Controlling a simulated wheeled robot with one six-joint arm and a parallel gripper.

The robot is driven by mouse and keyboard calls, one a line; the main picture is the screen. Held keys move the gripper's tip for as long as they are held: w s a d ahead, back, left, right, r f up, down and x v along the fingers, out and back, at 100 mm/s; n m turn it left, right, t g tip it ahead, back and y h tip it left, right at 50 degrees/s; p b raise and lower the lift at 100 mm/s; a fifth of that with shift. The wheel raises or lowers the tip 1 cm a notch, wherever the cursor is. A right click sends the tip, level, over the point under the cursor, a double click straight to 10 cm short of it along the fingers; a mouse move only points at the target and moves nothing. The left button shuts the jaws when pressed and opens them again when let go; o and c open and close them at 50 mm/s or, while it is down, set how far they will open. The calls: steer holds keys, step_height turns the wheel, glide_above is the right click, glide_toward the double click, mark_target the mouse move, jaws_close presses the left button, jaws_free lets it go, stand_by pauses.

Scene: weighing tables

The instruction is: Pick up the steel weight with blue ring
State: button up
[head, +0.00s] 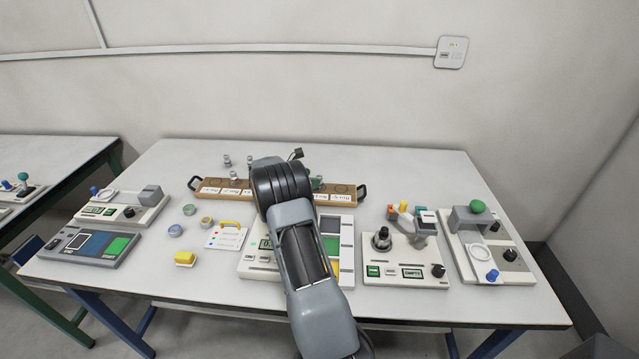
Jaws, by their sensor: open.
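Small grey steel-looking weights stand at the back of the white table, one at the left (227,161), one beside the arm (250,161) and one nearer the rack (233,175). They are too small for me to tell which has a blue ring. A low round piece with a bluish look (175,230) lies at the front left, but I cannot tell whether it is a weight. My arm reaches from the bottom over the middle of the table. My gripper's jaws are hidden behind the arm's dark wrist.
A wooden rack (208,188) with labels and dark handles runs behind my arm. Devices stand at left (90,246), centre (258,262) and right (405,273). The back right of the table (420,170) is clear.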

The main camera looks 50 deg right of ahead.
steer(key=x, duration=0.3)
steer(key=shift+s+d+f, duration=0.15)
steer(key=shift+d+f, duration=0.05)
steer(key=shift+d, duration=0.1)
steer(key=c, duration=1.1)
steer(key=shift+r, duration=0.15)
